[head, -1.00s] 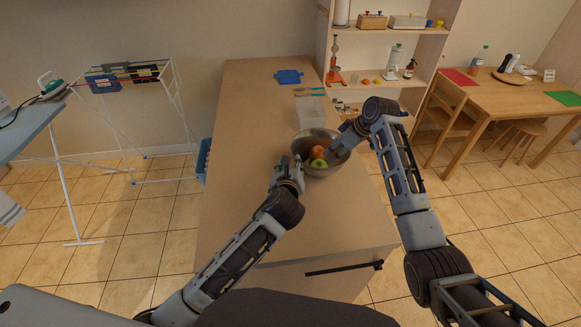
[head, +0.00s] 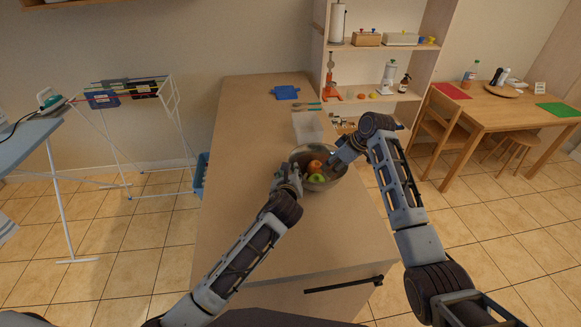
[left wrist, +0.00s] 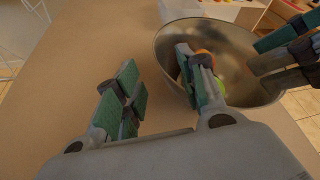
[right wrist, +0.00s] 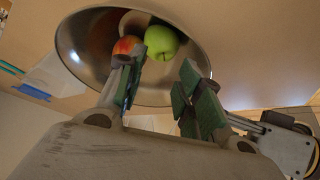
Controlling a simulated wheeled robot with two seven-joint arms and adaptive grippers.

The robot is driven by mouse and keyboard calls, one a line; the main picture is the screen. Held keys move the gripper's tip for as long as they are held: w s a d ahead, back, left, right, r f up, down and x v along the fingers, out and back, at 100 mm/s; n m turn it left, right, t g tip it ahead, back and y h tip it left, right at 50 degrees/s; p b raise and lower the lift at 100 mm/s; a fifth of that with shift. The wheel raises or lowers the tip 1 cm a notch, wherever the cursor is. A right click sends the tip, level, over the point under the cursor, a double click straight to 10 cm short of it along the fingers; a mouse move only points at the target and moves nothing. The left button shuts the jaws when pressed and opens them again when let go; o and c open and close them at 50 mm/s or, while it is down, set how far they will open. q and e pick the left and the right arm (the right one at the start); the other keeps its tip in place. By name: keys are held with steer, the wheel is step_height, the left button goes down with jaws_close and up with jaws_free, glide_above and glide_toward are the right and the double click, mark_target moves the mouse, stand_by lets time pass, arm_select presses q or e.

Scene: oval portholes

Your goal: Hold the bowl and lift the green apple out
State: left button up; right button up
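The metal bowl (head: 335,184) stands on the long counter. The green apple (head: 316,178) lies inside it, beside a red-orange fruit (head: 314,166); both also show in the right wrist view, with a pale round thing (right wrist: 134,20) partly hidden behind them. My left gripper (left wrist: 160,90) is open at the bowl's left rim, one finger over the bowl's inside and the other outside. My right gripper (right wrist: 160,92) is open at the bowl's right side, one finger overlapping the red-orange fruit and the other near the rim. I see neither gripper holding anything; rim contact is unclear.
A clear box (head: 307,127) stands just behind the bowl, with utensils (head: 307,106) and a blue item (head: 286,92) further back. The counter (head: 245,150) is bare left of the bowl. Shelves (head: 375,67) stand behind at the right.

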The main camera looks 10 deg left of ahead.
mark_target(291, 163)
arm_select(q)
steer(key=shift+x, duration=3.75)
